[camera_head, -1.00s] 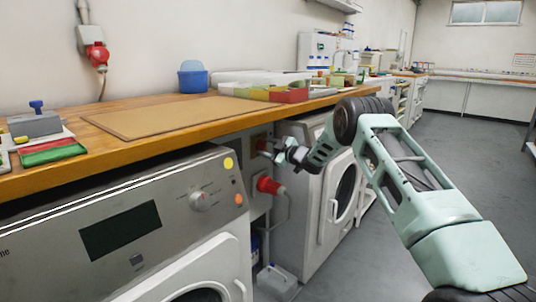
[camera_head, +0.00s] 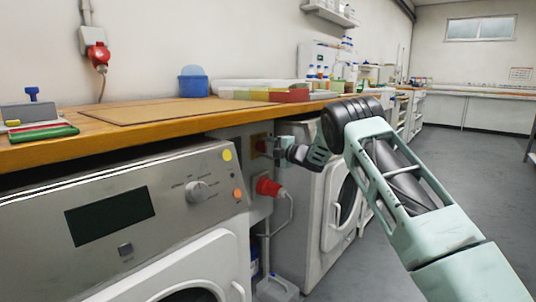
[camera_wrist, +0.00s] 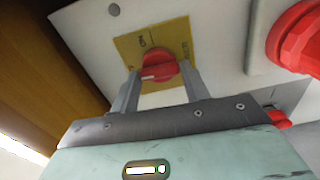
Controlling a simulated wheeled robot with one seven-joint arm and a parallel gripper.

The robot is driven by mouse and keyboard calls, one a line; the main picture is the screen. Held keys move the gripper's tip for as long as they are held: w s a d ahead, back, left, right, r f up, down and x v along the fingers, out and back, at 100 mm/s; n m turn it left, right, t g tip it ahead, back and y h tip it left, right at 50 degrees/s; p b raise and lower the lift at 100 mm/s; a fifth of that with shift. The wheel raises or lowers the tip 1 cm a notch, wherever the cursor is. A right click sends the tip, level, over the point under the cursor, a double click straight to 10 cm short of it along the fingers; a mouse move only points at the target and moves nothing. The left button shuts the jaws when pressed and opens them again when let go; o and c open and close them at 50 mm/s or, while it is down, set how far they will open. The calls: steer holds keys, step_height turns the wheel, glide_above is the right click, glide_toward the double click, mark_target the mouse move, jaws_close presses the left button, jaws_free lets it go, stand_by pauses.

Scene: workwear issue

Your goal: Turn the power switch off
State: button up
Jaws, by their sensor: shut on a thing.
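The power switch is a red rotary knob (camera_wrist: 158,68) on a yellow plate (camera_wrist: 178,32) with "ON" lettering, mounted on a pale panel. A white mark shows on the knob, pointing to the left in the wrist view. My gripper (camera_wrist: 160,82) has one finger on each side of the knob and is shut on it. In the head view the yellow plate (camera_head: 257,146) shows under the worktop, between the two machines, with my gripper (camera_head: 268,147) at it. The knob is mostly hidden there by my gripper.
A red plug connector (camera_head: 268,187) sits just below the switch; it also shows in the wrist view (camera_wrist: 298,38). The wooden worktop (camera_head: 150,128) overhangs above. A grey-fronted machine (camera_head: 120,215) stands left, a white machine (camera_head: 305,215) right. Floor at right is clear.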

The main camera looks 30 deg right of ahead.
steer(key=shift+f+n, duration=0.1)
steer(key=shift+n, duration=0.3)
steer(key=o, duration=1)
steer(key=p+v, duration=0.3)
steer(key=v, duration=1.4)
steer(key=shift+s, duration=0.25)
